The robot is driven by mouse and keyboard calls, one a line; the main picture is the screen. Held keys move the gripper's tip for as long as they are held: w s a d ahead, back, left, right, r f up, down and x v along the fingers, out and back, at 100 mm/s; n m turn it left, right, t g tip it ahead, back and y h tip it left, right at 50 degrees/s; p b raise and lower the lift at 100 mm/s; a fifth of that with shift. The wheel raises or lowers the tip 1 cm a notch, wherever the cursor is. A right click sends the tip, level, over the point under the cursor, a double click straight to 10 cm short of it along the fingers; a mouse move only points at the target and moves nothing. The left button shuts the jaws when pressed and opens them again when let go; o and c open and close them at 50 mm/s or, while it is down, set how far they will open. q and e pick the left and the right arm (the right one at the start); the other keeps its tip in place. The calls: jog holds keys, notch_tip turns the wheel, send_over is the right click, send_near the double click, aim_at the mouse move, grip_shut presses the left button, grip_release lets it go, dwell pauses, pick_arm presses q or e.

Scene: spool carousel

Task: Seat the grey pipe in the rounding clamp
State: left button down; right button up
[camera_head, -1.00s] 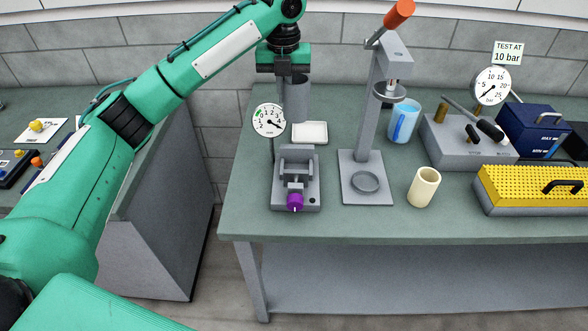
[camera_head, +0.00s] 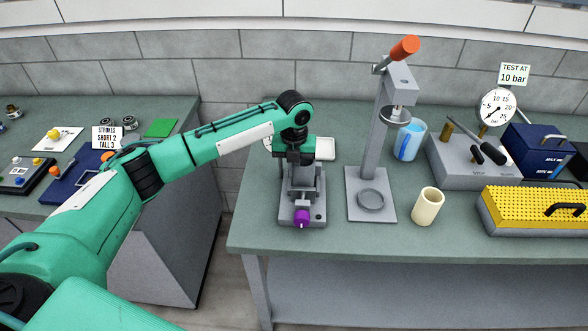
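My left gripper (camera_head: 296,158) points down right over the rounding clamp (camera_head: 303,212), which has a purple knob (camera_head: 302,217) at its front. A grey pipe (camera_head: 304,178) shows below the gripper, upright between the clamp's grey parts. The gripper looks shut on its upper part, though the fingertips are mostly hidden. Grey on grey, I cannot tell whether the pipe rests fully on the clamp's bottom. My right gripper is not in view.
A lever press (camera_head: 371,190) with an orange handle stands just right of the clamp. A cream cup (camera_head: 427,206), a blue-white cup (camera_head: 409,141) and a yellow perforated box (camera_head: 535,208) are further right. A white tray (camera_head: 324,149) and a mostly hidden gauge are behind.

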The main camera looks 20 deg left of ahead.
pick_arm(q)
jog(key=shift+f, duration=0.8)
jog(key=c, duration=1.7)
grip_release()
jog(key=shift+f, duration=0.1)
jog(key=shift+r, duration=0.5)
notch_tip(320, 180, up, 11)
jog(key=b, duration=0.3)
jog(key=shift+r, duration=0.15)
